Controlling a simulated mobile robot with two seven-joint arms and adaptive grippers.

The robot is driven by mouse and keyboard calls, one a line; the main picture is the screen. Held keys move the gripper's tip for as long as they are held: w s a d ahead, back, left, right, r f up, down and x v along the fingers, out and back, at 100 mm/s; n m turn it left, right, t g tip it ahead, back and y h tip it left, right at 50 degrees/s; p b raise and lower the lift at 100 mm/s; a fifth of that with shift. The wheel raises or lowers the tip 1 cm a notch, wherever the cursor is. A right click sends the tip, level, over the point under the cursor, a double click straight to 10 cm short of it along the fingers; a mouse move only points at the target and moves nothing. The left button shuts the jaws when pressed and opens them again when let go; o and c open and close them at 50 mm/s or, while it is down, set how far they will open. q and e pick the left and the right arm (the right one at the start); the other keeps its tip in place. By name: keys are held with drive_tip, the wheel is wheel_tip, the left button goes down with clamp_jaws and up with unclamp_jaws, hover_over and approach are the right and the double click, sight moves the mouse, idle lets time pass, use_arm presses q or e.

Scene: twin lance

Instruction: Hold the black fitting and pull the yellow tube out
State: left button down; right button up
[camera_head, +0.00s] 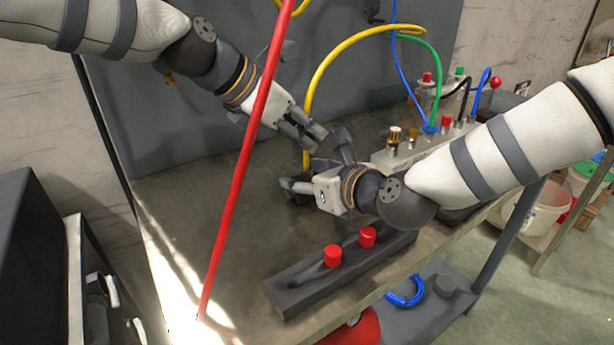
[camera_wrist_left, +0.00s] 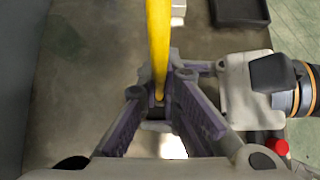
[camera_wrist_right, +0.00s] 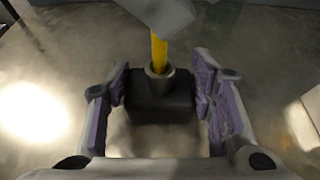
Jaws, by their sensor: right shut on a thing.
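The yellow tube (camera_head: 312,88) arches down from the back to the bench; its lower part shows in the left wrist view (camera_wrist_left: 159,40). In the right wrist view the tube (camera_wrist_right: 158,52) enters the round collar on top of the black fitting (camera_wrist_right: 160,102). My right gripper (camera_wrist_right: 161,88) is shut on the fitting's sides, low over the bench. In the head view the grippers mostly hide the fitting.
A dark block (camera_head: 300,290) with two red caps lies in front. A grey manifold (camera_head: 385,160) with knobs and green, blue and black hoses stands at right. A red pole (camera_head: 235,175) crosses the head view before my left arm. The bench's left part is clear.

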idle(0.3)
use_arm(q)
drive_tip(key=shift+r, duration=3.15)
use_arm(e)
drive_tip(key=o, duration=1.3)
